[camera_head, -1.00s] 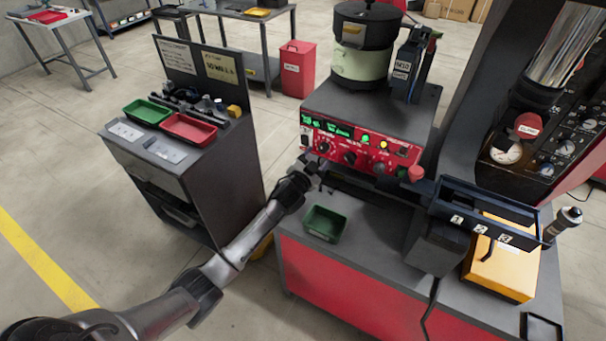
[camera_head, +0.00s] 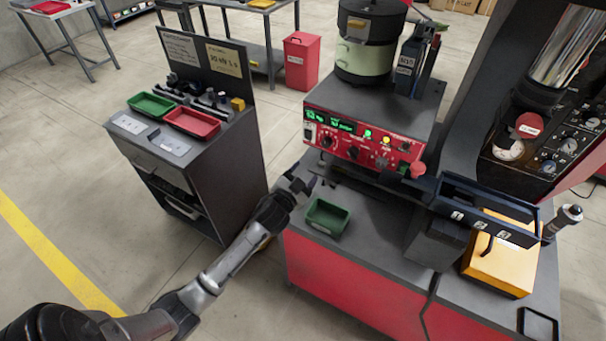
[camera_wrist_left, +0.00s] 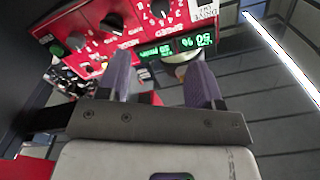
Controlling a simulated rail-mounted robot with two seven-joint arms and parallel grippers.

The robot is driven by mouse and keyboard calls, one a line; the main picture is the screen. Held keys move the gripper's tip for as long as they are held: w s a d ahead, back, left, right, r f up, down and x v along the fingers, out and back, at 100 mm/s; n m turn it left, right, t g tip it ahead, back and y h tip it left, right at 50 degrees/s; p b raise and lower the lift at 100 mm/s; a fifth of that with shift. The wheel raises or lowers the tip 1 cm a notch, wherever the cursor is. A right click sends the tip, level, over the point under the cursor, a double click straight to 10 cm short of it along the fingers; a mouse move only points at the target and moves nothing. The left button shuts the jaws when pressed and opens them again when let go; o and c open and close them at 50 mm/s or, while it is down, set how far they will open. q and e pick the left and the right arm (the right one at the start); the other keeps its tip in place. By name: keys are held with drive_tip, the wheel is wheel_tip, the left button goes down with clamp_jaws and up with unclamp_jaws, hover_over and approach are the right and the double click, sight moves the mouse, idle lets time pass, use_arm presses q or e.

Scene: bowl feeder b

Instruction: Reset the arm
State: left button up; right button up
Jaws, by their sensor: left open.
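My left gripper (camera_head: 308,184) is at the left front of the feeder's red control panel (camera_head: 360,143), just above and behind the small green tray (camera_head: 326,217). In the left wrist view its two fingers (camera_wrist_left: 163,88) are apart with nothing held between them. The red panel also fills the top of that view (camera_wrist_left: 100,35), with green digits, black knobs and buttons. My right gripper is in neither view.
The bowl feeder (camera_head: 366,50) stands on the grey housing. A dark cart (camera_head: 222,165) with a green tray (camera_head: 151,104) and a red tray (camera_head: 192,122) is to the left. A numbered rack (camera_head: 485,213) and yellow box (camera_head: 500,262) are at right. Open floor lies front left.

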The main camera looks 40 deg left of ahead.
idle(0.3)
use_arm(q)
wheel_tip(320, 180, down, 3)
drive_tip(key=s+a+n+g+y, duration=0.2)
drive_tip(key=g, duration=0.2)
drive_tip(key=s+d+f+g+h, duration=0.1)
drive_tip(key=s+d+g+h, duration=0.45)
drive_tip(key=s+d, duration=1.15)
drive_tip(key=s+d+f+g+h, duration=0.15)
drive_tip(key=s+f, duration=0.25)
drive_tip(key=s, duration=0.4)
drive_tip(key=s+d+f+g, duration=0.2)
drive_tip(key=s+f+g, duration=0.15)
drive_tip(key=s, duration=0.55)
wheel_tip(320, 180, up, 32)
drive_tip(key=w+p, duration=0.1)
drive_tip(key=p, duration=3.1)
drive_tip(key=shift+m+t, duration=0.35)
drive_tip(key=shift+m, duration=0.05)
drive_tip(key=shift+a, duration=0.1)
